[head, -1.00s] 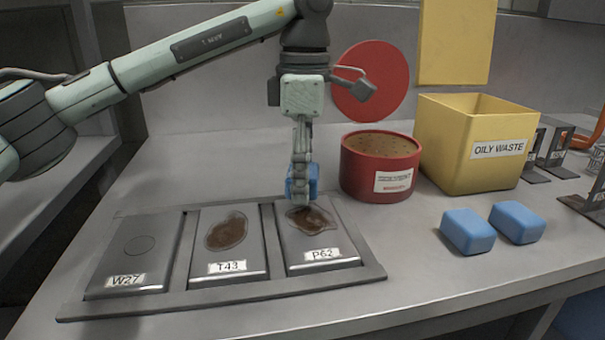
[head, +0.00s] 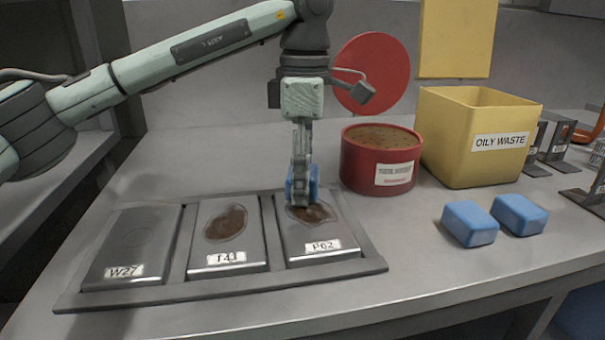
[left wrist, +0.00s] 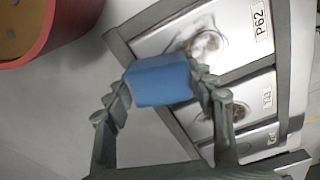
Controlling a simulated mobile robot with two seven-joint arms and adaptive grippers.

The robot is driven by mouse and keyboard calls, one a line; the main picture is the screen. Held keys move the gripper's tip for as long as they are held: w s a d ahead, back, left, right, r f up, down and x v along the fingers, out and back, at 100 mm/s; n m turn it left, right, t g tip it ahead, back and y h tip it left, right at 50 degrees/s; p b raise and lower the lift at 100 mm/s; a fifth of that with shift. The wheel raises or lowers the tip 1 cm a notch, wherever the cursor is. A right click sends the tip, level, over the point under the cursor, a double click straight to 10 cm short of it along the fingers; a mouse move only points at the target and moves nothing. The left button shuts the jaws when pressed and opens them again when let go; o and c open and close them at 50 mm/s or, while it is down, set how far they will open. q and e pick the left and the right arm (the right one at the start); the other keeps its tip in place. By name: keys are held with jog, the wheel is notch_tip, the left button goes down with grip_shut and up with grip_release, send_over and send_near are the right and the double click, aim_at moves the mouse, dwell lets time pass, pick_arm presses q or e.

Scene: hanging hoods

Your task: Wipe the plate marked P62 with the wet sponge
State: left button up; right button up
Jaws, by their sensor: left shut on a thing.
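The plate marked P62 (head: 325,236) is the right one of three plates in a grey tray. It bears a brown stain (head: 312,213); the plate also shows in the left wrist view (left wrist: 228,30). My left gripper (head: 302,198) points down over the back left part of this plate. It is shut on a blue sponge (left wrist: 160,80), which shows partly behind the fingers in the head view (head: 314,185). The sponge is at the stain's back edge; I cannot tell whether it touches the plate. My right gripper is not in view.
Plate T43 (head: 206,252) has a brown stain; plate W27 (head: 115,255) shows only a faint ring. A red tub (head: 360,178) stands close behind right, beside a yellow OILY WASTE bin (head: 450,150). Two blue sponges (head: 468,222) lie at the right.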

pick_arm(q)
jog(key=shift+f, duration=0.25)
jog(key=shift+s, duration=0.1)
